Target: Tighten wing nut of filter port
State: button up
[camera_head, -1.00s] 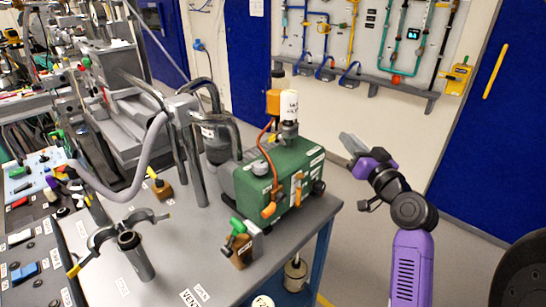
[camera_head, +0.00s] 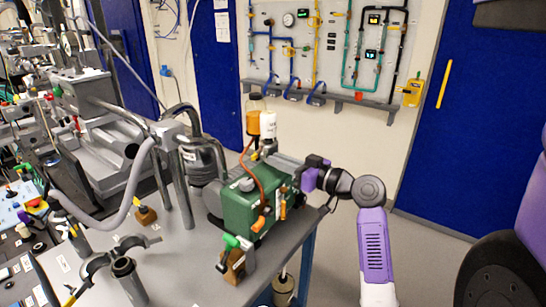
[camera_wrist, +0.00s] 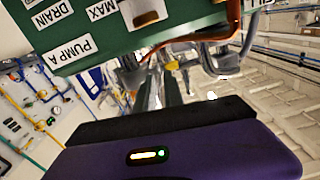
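The green vacuum pump (camera_head: 238,208) stands on the grey bench and also fills the top of the wrist view (camera_wrist: 110,35). On its top is the filter port, with a white labelled canister (camera_head: 268,125) upright on a grey fitting (camera_head: 268,147). I cannot make out the wing nut; it is too small or hidden behind my fingers.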

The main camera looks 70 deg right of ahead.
aim_at(265, 156)
jog(key=shift+x, duration=1.05)
grip_shut()
